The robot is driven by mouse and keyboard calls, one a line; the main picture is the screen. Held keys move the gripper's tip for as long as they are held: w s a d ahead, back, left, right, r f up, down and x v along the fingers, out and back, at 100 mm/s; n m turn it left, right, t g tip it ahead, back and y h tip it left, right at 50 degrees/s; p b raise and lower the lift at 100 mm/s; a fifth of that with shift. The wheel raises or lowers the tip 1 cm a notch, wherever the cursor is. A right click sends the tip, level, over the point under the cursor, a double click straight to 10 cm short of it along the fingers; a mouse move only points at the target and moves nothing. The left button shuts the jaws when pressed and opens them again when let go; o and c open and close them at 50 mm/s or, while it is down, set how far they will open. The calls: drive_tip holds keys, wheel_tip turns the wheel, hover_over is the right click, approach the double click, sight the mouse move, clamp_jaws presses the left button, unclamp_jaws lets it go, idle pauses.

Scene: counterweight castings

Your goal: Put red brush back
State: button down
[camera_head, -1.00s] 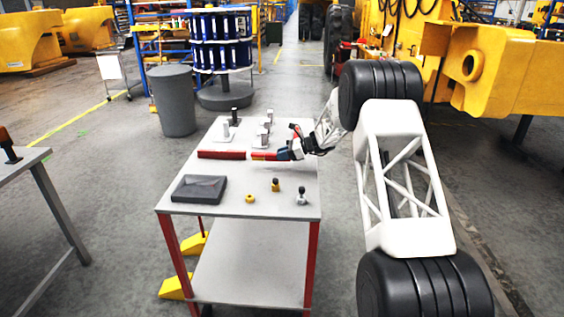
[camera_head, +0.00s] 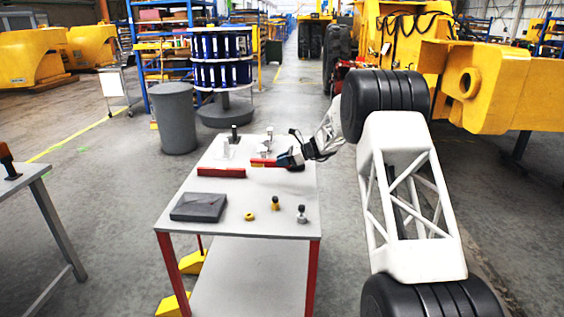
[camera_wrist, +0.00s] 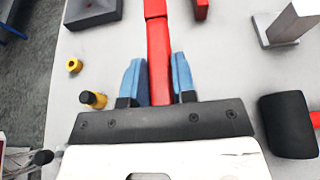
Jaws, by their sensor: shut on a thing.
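The red brush (camera_head: 262,162) is in my gripper (camera_head: 285,162), over the far right part of the grey table (camera_head: 225,228). In the wrist view the long red body of the brush (camera_wrist: 159,65) runs away from me between the two blue fingertips (camera_wrist: 158,80). The fingers are shut on it. A separate red bar (camera_head: 221,172) lies on the table to the left of the brush and nearer the front. I cannot tell whether the brush touches the table.
A dark box (camera_head: 198,207), a yellow ring (camera_head: 249,216), a brass-coloured knob (camera_head: 275,204) and a silver knob (camera_head: 301,214) stand at the front. A metal bracket (camera_wrist: 290,22) and a black cylinder (camera_wrist: 288,125) are close on the right in the wrist view.

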drive_tip(key=shift+d, duration=0.1)
hover_over(296, 188)
drive_tip(key=shift+a+f, duration=0.2)
drive_tip(key=shift+f, duration=0.8)
drive_tip(key=shift+f, duration=0.1)
drive_tip(key=shift+f, duration=3.25)
drive_tip(key=shift+f, duration=0.65)
drive_tip(key=c, duration=0.8)
unclamp_jaws()
drive_tip(key=shift+c, duration=0.2)
drive_tip(key=shift+d, duration=0.15)
drive_tip(key=shift+v, duration=3.8)
